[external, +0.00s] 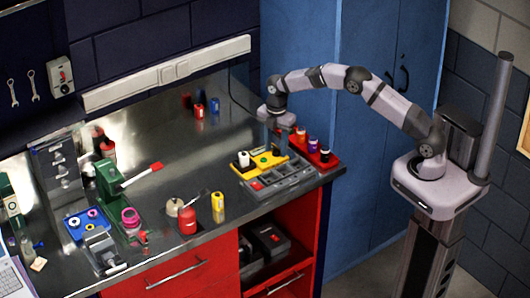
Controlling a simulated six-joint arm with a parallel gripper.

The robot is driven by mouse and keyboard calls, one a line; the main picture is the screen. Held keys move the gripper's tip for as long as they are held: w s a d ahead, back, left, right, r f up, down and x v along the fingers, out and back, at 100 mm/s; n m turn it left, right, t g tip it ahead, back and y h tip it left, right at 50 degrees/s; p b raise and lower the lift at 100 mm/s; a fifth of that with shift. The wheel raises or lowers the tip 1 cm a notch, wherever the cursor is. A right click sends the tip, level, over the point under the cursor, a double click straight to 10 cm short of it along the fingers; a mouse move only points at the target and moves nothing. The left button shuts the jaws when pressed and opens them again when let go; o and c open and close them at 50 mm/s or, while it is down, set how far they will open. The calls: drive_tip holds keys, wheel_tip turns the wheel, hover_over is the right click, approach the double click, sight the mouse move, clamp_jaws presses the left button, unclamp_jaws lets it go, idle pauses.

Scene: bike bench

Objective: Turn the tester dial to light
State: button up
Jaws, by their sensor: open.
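A yellow box (258,166) that looks like the tester lies at the right end of the steel bench, behind a grey compartment tray. Small dark and white parts show on its top; I cannot tell which of them is the dial or where it points. My gripper (276,138) hangs pointing down just above the box's back right part. It is open, though the fingers are small and dark here. I cannot see whether the fingers touch anything. The gripper partly hides the area behind the box.
The grey tray (284,186) sits at the front edge. A red rack (328,163) with several small bottles is close on the right. A yellow can (218,203) and a red can (187,222) stand to the left.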

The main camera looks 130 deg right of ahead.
drive_tip(key=shift+f, duration=0.15)
drive_tip(key=shift+c, duration=0.6)
clamp_jaws()
drive_tip(key=shift+m, duration=0.4)
drive_tip(key=m+b, duration=0.1)
drive_tip(key=m, duration=1)
drive_tip(key=shift+b, duration=0.35)
drive_tip(key=shift+m, duration=0.3)
